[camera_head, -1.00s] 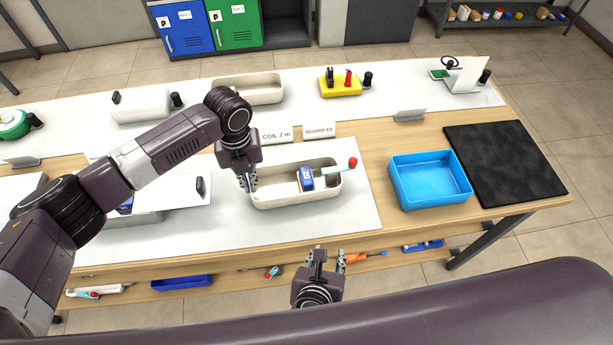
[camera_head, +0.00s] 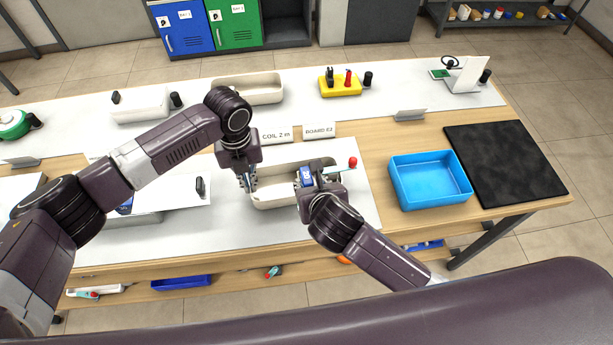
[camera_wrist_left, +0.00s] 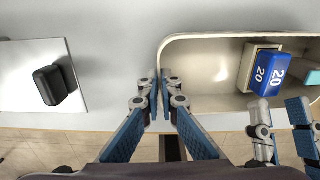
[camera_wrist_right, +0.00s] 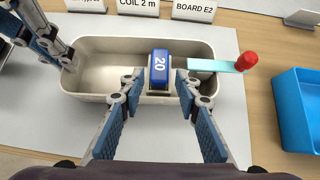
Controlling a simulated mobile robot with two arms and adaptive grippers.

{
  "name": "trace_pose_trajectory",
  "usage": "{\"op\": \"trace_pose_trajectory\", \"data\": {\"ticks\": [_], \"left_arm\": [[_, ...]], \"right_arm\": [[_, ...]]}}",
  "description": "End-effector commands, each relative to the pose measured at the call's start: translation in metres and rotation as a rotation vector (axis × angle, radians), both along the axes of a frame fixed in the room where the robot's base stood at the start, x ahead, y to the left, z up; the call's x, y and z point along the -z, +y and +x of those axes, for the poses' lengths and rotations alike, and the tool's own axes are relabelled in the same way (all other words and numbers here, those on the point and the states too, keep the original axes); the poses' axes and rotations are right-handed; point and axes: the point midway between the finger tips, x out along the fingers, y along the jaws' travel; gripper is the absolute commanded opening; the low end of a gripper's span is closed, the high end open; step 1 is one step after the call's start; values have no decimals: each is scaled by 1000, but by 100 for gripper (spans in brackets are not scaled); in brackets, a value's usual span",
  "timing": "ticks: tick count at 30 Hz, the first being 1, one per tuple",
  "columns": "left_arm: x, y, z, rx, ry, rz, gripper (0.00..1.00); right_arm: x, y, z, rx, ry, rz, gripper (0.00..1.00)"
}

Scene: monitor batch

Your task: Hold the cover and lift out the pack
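A cream open tray (camera_head: 275,200) stands on the mat; which part is the cover is unclear. The blue pack (camera_head: 306,177), marked 20, stands inside its right half, also seen in the right wrist view (camera_wrist_right: 160,66). A teal strip (camera_wrist_right: 213,65) with a red knob (camera_wrist_right: 249,60) extends right from beside the pack over the tray's right rim. My left gripper (camera_wrist_left: 160,90) is closed at the tray's left end, its fingertips either side of the wall. My right gripper (camera_wrist_right: 159,88) is open, fingers straddling the pack with gaps showing.
A blue bin (camera_head: 430,182) and a black mat (camera_head: 505,165) lie to the right. Behind the tray stand label cards (camera_head: 320,130), another cream tray (camera_head: 250,90) and a yellow holder (camera_head: 340,88). A white plate with a black knob (camera_wrist_left: 50,85) is to the left.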

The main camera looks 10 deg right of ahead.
Motion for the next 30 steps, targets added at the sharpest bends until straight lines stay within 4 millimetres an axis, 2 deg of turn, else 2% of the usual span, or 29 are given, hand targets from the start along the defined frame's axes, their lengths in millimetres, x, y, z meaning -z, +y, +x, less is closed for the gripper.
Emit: {"op": "trace_pose_trajectory", "data": {"ticks": [9,23,30], "left_arm": [[0,0,0,0,0,0,0],[0,0,0,0,0,0,0],[0,0,0,0,0,0,0]], "right_arm": [[23,2,26,0,-1,0,30],[28,2,30,0,0,1,30],[28,2,30,1,0,1,4]]}}
